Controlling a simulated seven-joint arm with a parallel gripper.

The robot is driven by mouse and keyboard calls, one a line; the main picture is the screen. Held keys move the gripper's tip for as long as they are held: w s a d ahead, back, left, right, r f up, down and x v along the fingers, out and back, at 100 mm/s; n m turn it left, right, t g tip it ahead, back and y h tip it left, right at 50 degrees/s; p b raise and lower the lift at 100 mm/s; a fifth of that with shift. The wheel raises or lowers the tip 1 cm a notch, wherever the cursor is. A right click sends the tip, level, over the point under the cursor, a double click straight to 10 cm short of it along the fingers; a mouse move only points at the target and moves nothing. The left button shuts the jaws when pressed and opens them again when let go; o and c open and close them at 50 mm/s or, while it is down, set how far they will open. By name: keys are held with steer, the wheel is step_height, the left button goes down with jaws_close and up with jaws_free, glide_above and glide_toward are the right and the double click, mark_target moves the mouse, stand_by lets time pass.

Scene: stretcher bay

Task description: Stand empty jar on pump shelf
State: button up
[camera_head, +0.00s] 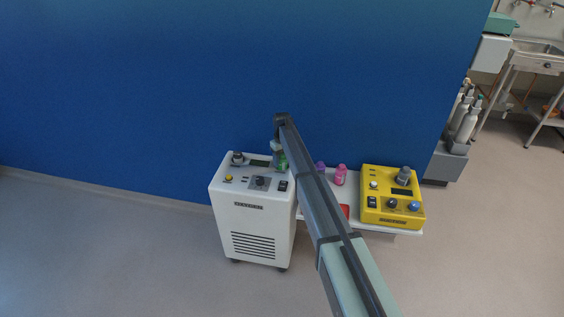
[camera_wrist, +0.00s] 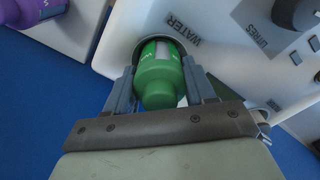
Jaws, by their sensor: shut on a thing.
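My gripper (camera_wrist: 163,82) is shut on a green jar (camera_wrist: 158,86), one finger on each side of it. The far end of the jar is at a dark round opening marked WATER in the top of the white pump unit (camera_wrist: 185,22); I cannot tell how deep it sits. In the head view the green jar (camera_head: 282,163) shows at the back right of the white unit (camera_head: 250,215), partly behind my arm. A white shelf (camera_head: 312,212) adjoins the unit on the right. I cannot tell whether the green jar is empty.
A purple jar (camera_head: 320,166), a pink bottle (camera_head: 341,175) and a red item (camera_head: 345,210) stand or lie on the shelf, partly behind my arm. A yellow device (camera_head: 376,215) fills its right end. A blue wall (camera_head: 150,100) rises close behind.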

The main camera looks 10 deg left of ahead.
step_height(320, 180, up, 9)
steer(key=shift+f, duration=0.1)
steer(key=s+d+f+m, duration=0.1)
steer(key=d+f, duration=0.1)
steer(key=d, duration=1.1)
steer(key=s+d+f+m, duration=0.2)
steer(key=d, duration=1.1)
steer(key=shift+s+d+f+n, duration=0.15)
steer(key=shift+s+f+n, duration=0.35)
steer(key=shift+f, duration=1.15)
steer(key=shift+s+d+f+n, duration=0.2)
steer(key=shift+s+f+n, duration=0.3)
steer(key=shift+f, duration=1.15)
steer(key=shift+s+d+f+n, duration=0.15)
steer(key=shift+s+f+n, duration=0.35)
steer(key=shift+f, duration=1.15)
steer(key=shift+f, duration=0.1)
